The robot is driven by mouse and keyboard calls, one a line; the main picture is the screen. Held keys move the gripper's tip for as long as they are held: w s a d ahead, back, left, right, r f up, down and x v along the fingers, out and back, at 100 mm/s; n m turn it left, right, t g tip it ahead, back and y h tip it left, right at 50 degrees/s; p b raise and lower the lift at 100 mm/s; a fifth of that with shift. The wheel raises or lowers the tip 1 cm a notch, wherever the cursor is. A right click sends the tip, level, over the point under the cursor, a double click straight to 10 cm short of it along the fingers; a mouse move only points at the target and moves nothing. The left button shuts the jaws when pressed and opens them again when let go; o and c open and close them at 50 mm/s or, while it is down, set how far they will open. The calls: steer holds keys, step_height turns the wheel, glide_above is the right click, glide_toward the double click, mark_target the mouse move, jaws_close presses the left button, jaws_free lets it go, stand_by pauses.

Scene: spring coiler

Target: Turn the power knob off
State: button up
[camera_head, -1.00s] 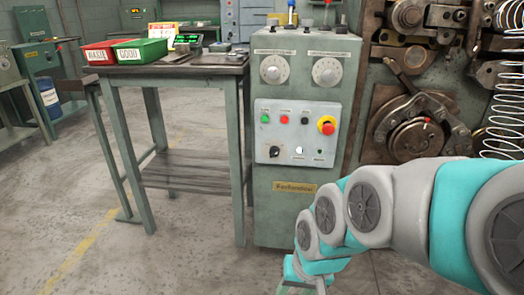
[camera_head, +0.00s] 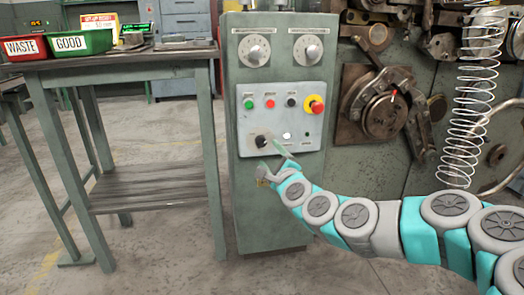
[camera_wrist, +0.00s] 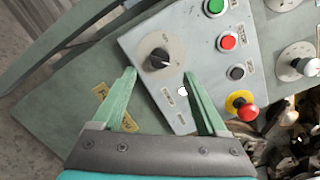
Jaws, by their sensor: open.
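The power knob (camera_head: 262,141) is a small black rotary knob at the lower left of the light grey control panel (camera_head: 312,150). In the wrist view the knob (camera_wrist: 159,58) sits on a round grey plate, and its pointer is angled on the tilted panel. My gripper (camera_head: 271,158) is in front of the panel, just below the knob. In the wrist view my gripper (camera_wrist: 161,80) is open and empty, with its two green fingers on either side of and short of the knob. Whether a finger touches the panel cannot be told.
Near the knob are a green button (camera_head: 249,103), a red button (camera_head: 270,102), a black button (camera_head: 291,102), a red-and-yellow emergency stop (camera_head: 316,104) and a white light (camera_head: 287,135). Two dials sit above. A table (camera_head: 150,190) stands left; a wire coil (camera_head: 470,110) hangs right.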

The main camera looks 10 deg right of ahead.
mark_target(262, 144)
steer(key=shift+w+a, duration=0.2)
steer(key=shift+w, duration=1.75)
steer(key=shift+w+a, duration=0.2)
steer(key=shift+w, duration=1.75)
jaws_close()
